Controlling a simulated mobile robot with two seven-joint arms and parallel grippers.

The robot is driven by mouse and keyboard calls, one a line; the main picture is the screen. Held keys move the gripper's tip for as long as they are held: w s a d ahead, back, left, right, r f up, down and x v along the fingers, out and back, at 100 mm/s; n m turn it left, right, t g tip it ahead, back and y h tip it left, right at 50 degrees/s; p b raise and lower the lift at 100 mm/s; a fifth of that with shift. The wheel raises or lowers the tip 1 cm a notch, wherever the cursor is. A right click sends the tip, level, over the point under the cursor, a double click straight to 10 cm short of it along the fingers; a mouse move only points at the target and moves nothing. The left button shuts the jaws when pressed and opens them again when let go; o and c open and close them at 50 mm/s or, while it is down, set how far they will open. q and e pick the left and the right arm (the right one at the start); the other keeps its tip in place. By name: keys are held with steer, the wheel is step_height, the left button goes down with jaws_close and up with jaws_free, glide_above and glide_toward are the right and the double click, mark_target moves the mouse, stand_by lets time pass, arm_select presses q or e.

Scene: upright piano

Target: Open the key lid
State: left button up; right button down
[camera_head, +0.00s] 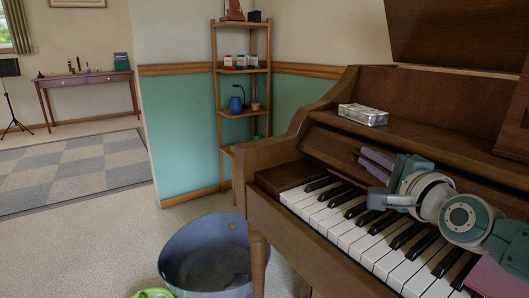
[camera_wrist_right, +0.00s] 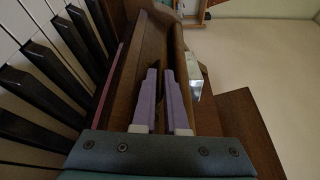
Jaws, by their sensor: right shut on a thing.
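The brown wooden key lid (camera_head: 322,146) of the upright piano is folded back behind the keys, and the black and white keys (camera_head: 340,222) show in front of it. My right gripper (camera_head: 375,163) reaches in from the right with its purple fingers at the lid's edge. In the right wrist view the two purple fingers (camera_wrist_right: 165,100) are close together, one on each side of the lid's brown edge (camera_wrist_right: 152,42). The gripper is shut on the lid. My right arm hides part of the lid and keys. My left gripper is out of view.
A silver metal box (camera_head: 363,115) lies on the piano ledge near the gripper. A blue-grey tub (camera_head: 213,255) stands on the floor left of the piano. A wooden shelf (camera_head: 240,70) stands in the corner behind. Open carpet lies at the left.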

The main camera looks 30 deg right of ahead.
steer(key=shift+r, duration=0.2)
steer(key=c, duration=1.2)
jaws_free()
steer(key=shift+a+f, duration=0.1)
steer(key=shift+f, duration=0.05)
steer(key=shift+c, duration=0.2)
steer(key=shift+s, duration=0.1)
steer(key=shift+s+a, duration=0.1)
steer(key=shift+s, duration=0.2)
steer(key=p+v, duration=0.3)
steer(key=v, duration=0.6)
